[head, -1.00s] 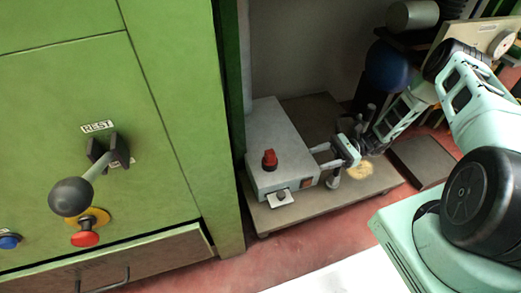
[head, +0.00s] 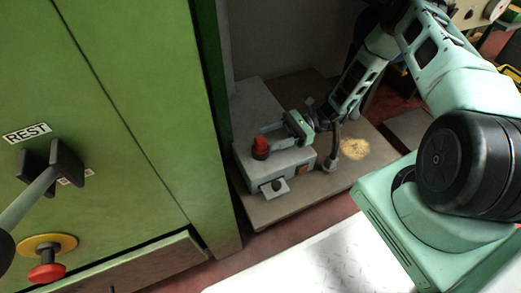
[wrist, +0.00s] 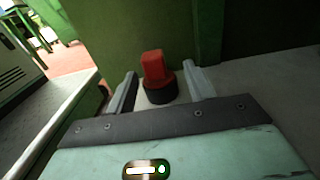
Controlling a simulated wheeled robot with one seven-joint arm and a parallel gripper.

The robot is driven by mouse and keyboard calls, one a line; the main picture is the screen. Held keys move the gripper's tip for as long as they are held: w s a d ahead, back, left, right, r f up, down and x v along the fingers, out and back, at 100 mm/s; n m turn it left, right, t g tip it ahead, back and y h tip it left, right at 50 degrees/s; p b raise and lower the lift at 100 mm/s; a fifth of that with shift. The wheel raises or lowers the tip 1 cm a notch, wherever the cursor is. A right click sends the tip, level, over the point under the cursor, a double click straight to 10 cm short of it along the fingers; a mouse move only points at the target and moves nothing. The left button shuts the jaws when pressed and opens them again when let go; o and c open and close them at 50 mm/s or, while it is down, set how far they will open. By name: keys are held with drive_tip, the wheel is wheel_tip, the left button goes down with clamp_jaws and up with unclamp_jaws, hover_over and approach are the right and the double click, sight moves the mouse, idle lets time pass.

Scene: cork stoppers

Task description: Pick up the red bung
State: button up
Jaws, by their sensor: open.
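The red bung (head: 260,147) stands upright on top of a grey box (head: 300,160), near its left end. In the wrist view the bung (wrist: 154,68) is a red block-shaped top on a round black base. My gripper (head: 267,138) is open and low over the box, reaching in from the right. In the wrist view the bung shows between the two fingertips, with a gap on each side. I cannot tell how far the fingertips reach along it. Nothing is held.
The box stands on a low brown board (head: 275,206) with a yellowish patch of crumbs (head: 355,149). A green cabinet (head: 110,110) rises close on the left, with a red button (head: 47,273) and a lever. A pale patterned plate (head: 320,258) lies in front.

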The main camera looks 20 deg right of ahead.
sight(256, 145)
drive_tip(key=a+b, duration=0.1)
drive_tip(key=a, duration=0.1)
drive_tip(key=a+b, duration=0.1)
drive_tip(key=a, duration=0.1)
drive_tip(key=a+b, duration=0.1)
drive_tip(key=b, duration=0.1)
drive_tip(key=shift+s+a+f, duration=0.1)
drive_tip(key=shift+s+a, duration=0.25)
drive_tip(key=shift+a, duration=0.3)
drive_tip(key=shift+r, duration=0.2)
drive_tip(key=shift+c, duration=0.3)
drive_tip(key=c, duration=1)
